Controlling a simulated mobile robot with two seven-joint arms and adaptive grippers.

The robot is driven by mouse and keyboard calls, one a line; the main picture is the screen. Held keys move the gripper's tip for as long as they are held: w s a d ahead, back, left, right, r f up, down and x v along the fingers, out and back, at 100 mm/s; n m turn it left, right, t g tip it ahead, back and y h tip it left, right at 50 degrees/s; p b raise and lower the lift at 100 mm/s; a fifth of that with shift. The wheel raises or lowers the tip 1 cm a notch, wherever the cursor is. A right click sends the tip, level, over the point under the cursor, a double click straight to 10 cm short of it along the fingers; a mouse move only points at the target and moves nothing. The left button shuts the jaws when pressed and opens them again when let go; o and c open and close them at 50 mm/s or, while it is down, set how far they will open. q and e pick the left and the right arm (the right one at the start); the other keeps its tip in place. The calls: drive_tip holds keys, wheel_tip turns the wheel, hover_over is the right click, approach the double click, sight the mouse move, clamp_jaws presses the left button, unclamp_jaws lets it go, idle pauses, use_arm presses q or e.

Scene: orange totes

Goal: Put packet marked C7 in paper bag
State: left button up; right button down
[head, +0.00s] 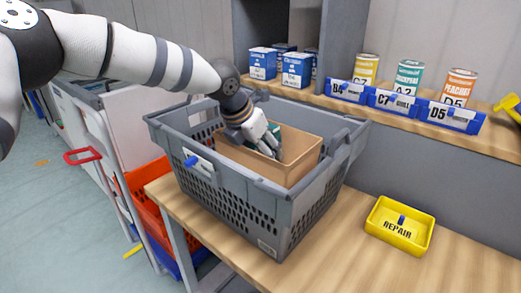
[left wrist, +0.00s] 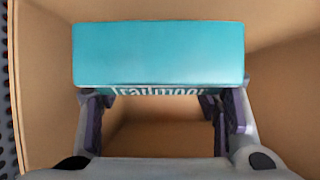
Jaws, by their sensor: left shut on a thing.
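A teal packet (left wrist: 158,55) with white lettering, partly readable as "Trailmoor", is between the fingers of my left gripper (left wrist: 162,108) in the left wrist view. In the head view only a small teal patch of the packet (head: 275,131) shows behind the fingers. No C7 mark is visible on it. My left gripper (head: 270,146) is shut on the packet, inside the mouth of the open brown paper bag (head: 296,168). The bag's brown walls (left wrist: 40,110) surround the packet in the left wrist view. My right gripper is not in view.
The bag stands in a grey perforated tote (head: 240,205) on a wooden bench. A yellow REPAIR tray (head: 400,226) lies to the right. Blue bins marked B4, C7 (head: 392,101) and D5, several cans and blue-white packets (head: 297,69) are on the shelf behind.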

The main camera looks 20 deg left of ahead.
use_arm(q)
drive_tip(key=o, duration=0.8)
drive_tip(key=shift+s+f, duration=0.15)
drive_tip(key=shift+f, duration=0.4)
drive_tip(key=shift+o, duration=0.8)
drive_tip(key=shift+f, duration=0.15)
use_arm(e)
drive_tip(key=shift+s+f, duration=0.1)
use_arm(q)
drive_tip(key=shift+s, duration=0.1)
drive_tip(key=w+p+v, duration=0.1)
drive_tip(key=v, duration=1.2)
drive_tip(key=shift+r+p, duration=0.4)
drive_tip(key=shift+r, duration=0.05)
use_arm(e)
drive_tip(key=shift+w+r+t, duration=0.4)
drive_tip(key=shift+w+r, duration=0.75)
use_arm(q)
drive_tip(key=shift+d, duration=0.1)
